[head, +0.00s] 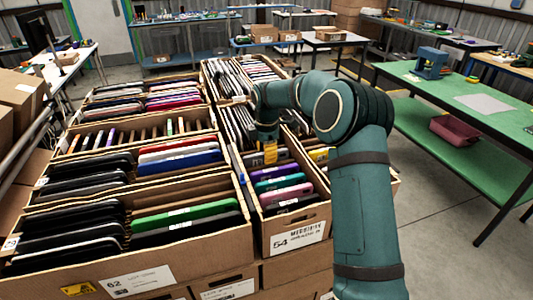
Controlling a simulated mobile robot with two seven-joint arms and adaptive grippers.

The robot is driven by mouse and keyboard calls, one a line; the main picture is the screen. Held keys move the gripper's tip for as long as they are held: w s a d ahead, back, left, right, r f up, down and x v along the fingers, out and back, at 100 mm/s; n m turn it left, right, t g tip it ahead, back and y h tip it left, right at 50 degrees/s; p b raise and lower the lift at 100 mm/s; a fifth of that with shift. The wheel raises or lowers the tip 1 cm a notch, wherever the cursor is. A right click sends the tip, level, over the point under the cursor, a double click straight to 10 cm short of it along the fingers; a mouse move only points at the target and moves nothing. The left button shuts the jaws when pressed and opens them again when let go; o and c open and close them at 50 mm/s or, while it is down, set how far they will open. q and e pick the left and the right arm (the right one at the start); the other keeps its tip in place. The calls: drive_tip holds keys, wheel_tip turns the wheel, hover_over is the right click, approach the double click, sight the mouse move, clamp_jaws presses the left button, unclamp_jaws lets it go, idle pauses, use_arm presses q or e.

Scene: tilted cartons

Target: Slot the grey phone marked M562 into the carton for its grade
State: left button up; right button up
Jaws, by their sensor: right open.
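My right gripper (269,154) points down over the carton marked 54 (298,238), behind its row of coloured phones (284,186). It is open; its fingers are small and partly hidden, and I see no phone held in it. The grey phone marked M562 cannot be picked out, as no phone label is readable. The carton marked 62 (140,281) stands to the left with dark phones (75,221) and a green phone (186,214) leaning in rows. My left gripper is not in view.
More cartons of tilted phones (240,125) stretch behind, divided by cardboard walls. My right arm covers part of the right-hand cartons. A green workbench (470,118) with a red bin (455,131) below stands at the right. The grey floor (440,225) between is clear.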

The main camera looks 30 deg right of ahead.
wheel_tip(320, 180, up, 12)
idle(0.5)
drive_tip(key=shift+r, duration=0.1)
wheel_tip(320, 180, up, 7)
drive_tip(key=p, duration=0.7)
idle(0.3)
